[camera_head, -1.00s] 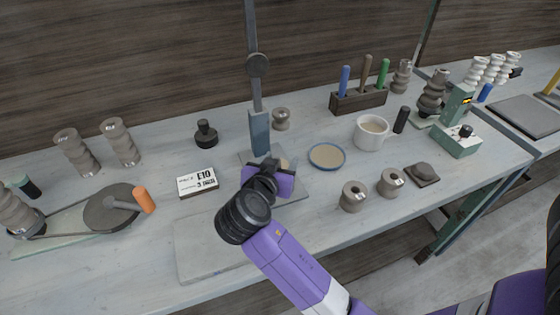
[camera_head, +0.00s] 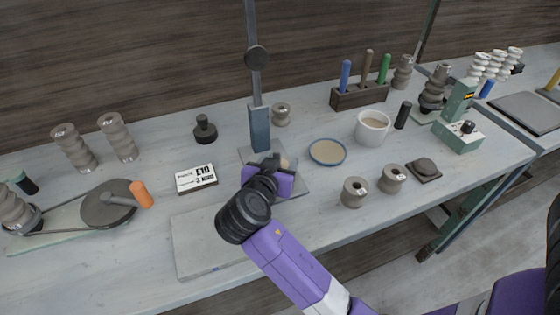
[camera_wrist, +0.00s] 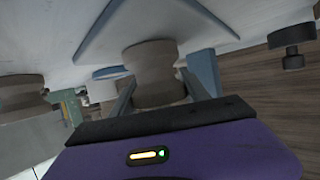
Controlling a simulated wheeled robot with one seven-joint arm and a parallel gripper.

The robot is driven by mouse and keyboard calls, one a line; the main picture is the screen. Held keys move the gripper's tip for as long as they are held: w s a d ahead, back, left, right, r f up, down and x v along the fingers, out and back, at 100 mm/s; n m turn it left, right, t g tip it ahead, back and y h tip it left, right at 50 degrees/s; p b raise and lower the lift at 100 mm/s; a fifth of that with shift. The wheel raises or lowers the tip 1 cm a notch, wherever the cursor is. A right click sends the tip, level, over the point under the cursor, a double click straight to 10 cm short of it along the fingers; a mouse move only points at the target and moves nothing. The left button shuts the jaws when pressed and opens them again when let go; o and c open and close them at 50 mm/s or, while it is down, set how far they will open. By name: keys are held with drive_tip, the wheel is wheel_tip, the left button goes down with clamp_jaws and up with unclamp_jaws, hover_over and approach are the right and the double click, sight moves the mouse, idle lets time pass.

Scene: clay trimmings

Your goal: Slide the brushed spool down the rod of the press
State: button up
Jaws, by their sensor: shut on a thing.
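My gripper (camera_head: 274,172) is at the press, just in front of its blue-grey column (camera_head: 259,129) and over its flat base plate (camera_head: 296,189). In the wrist view the jaws are shut on a grey-tan spool (camera_wrist: 153,75), one finger on each side. The spool's far end is close to the base plate (camera_wrist: 205,22); I cannot tell whether it touches. In the head view only a small tan part of the spool (camera_head: 285,163) shows beside my purple gripper body.
A blue-rimmed dish (camera_head: 327,152) and a white mug (camera_head: 371,128) stand to the right. Two spools (camera_head: 355,192) (camera_head: 392,179) are at front right. A price sign (camera_head: 196,178) and a black knobbed weight (camera_head: 205,129) are left. A pale board (camera_head: 205,255) lies in front.

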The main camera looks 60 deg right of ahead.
drive_tip(key=o, duration=1.7)
drive_tip(key=v, duration=0.8)
